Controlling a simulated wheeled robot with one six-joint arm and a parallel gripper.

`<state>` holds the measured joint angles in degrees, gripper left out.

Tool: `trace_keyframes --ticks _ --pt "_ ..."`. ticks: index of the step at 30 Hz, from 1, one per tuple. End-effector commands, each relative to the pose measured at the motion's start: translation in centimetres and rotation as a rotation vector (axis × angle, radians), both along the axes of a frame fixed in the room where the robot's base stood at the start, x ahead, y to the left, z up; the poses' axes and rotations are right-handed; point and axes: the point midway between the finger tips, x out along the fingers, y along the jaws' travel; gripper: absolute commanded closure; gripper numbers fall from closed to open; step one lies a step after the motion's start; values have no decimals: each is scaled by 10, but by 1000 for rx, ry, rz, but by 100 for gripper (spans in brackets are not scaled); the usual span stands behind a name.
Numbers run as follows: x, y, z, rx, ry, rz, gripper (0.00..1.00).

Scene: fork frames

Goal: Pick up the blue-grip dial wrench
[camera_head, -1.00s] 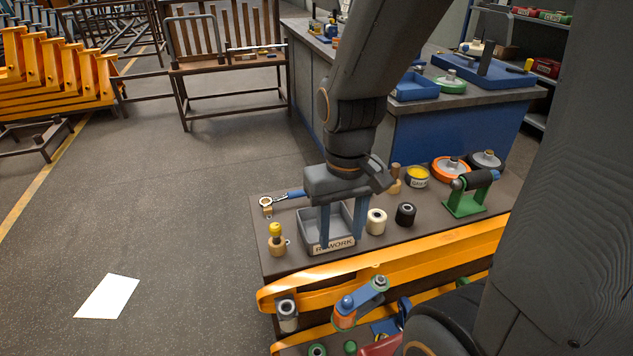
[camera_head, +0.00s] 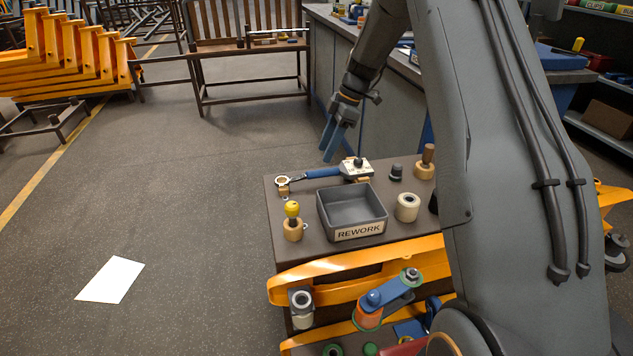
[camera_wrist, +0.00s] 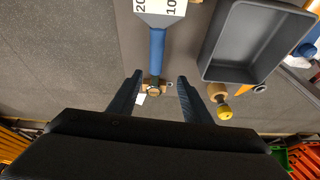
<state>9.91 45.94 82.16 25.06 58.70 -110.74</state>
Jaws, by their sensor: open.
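The blue-grip dial wrench (camera_head: 322,173) lies along the far edge of the dark bench top, behind the grey tray. Its ring head is at the left and its pale dial body at the right. In the wrist view the wrench's blue grip (camera_wrist: 157,50) runs down the picture, dial body at the top, ring head between my fingers in the picture. My gripper (camera_head: 334,142) is open and empty, above and behind the wrench. Its two blue fingers also show in the wrist view (camera_wrist: 158,98). I see no contact with the wrench.
The grey REWORK tray (camera_head: 351,212) stands just in front of the wrench. A yellow-topped wooden tool (camera_head: 292,222) is at its left, a cream roller (camera_head: 407,207) at its right. A wooden-handled piece (camera_head: 426,162) stands at the far right. Open floor lies left of the bench.

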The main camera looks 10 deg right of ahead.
Motion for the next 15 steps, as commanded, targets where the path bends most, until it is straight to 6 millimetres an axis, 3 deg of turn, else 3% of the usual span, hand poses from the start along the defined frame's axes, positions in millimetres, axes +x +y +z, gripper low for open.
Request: trace_keyframes --ticks 4,15 --pt "11 -1 -11 16 -27 54 55" --pt "10 8 -41 16 -28 59 55"
